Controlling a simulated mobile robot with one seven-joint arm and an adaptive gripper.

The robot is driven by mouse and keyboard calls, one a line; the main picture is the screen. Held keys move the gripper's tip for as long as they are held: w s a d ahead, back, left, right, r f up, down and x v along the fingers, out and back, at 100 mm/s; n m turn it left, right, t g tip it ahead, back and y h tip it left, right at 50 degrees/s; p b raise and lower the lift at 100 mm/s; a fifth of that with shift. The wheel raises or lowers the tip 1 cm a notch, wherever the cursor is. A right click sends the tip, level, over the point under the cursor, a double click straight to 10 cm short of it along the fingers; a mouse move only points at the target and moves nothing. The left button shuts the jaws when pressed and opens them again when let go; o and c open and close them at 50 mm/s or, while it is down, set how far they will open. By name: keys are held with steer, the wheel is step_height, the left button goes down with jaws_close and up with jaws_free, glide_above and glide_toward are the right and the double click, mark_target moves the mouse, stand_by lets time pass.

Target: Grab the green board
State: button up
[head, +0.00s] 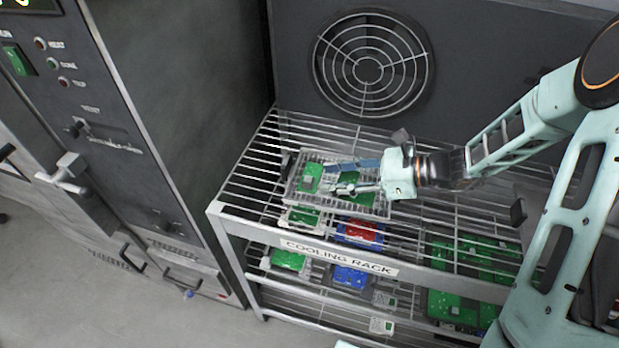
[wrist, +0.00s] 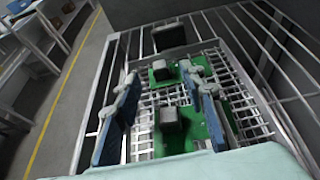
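Green boards with grey blocks on them lie in a wire-mesh tray on top of the cooling rack. In the head view, one green board (head: 310,177) lies at the tray's left, and more green shows beside and under my gripper (head: 336,177). In the wrist view, my gripper (wrist: 160,76) is open, its blue-padded fingers spread over the tray. A nearer green board (wrist: 175,143) with a grey block lies between and below the fingers, and a farther green board (wrist: 160,82) lies past the fingertips. I cannot tell whether a finger touches a board.
The mesh tray (head: 289,198) rests on the slatted cooling rack (head: 232,217). Boards in green, red (head: 362,233) and blue (head: 350,278) lie on lower levels. A fan grille (head: 368,70) is behind, and a dark oven cabinet (head: 165,110) stands left. Slats left of the tray are bare.

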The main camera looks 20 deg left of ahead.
mark_target(312, 179)
steer(key=x, duration=0.5)
jaws_close()
steer(key=shift+w+r, duration=0.1)
